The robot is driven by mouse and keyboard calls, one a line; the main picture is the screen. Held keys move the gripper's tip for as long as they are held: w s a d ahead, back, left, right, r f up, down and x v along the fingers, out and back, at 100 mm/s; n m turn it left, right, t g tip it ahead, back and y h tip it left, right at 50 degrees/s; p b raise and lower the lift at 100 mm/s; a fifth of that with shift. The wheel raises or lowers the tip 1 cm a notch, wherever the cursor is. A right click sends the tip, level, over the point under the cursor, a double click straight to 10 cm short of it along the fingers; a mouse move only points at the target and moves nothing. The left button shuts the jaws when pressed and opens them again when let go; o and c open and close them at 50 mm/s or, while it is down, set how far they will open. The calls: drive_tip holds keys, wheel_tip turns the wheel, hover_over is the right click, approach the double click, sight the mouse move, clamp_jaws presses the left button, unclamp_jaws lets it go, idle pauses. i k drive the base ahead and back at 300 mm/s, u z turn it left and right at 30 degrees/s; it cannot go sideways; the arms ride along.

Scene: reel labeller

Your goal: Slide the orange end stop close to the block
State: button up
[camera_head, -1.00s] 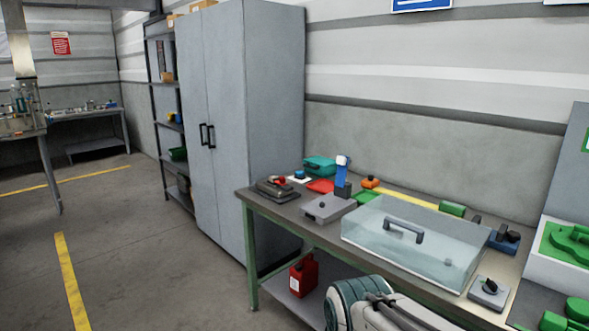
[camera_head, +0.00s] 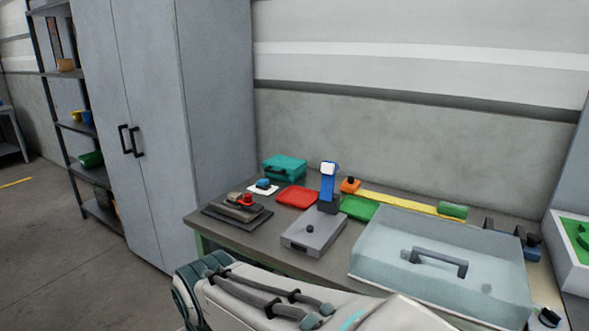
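The orange end stop (camera_head: 349,186), with a dark knob on top, sits at the left end of a yellow strip (camera_head: 398,202) along the back of the bench. A green block (camera_head: 452,210) sits at the strip's right end. A long stretch of bare yellow strip lies between them, so the two are well apart. A blue upright device (camera_head: 328,182) on a dark base stands just left of and in front of the end stop. My gripper is not in view; only pale links of my arm show at the bottom.
A clear cover with a dark handle (camera_head: 438,262) takes up the bench front right. A grey box (camera_head: 314,232), green tray (camera_head: 358,208), red tray (camera_head: 297,197) and teal case (camera_head: 284,168) crowd the left part. A tall grey cabinet (camera_head: 160,120) stands left of the bench.

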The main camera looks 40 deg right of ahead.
sight(350, 185)
drive_tip(key=z, duration=0.6)
drive_tip(key=i, duration=0.9)
drive_tip(key=z, duration=0.95)
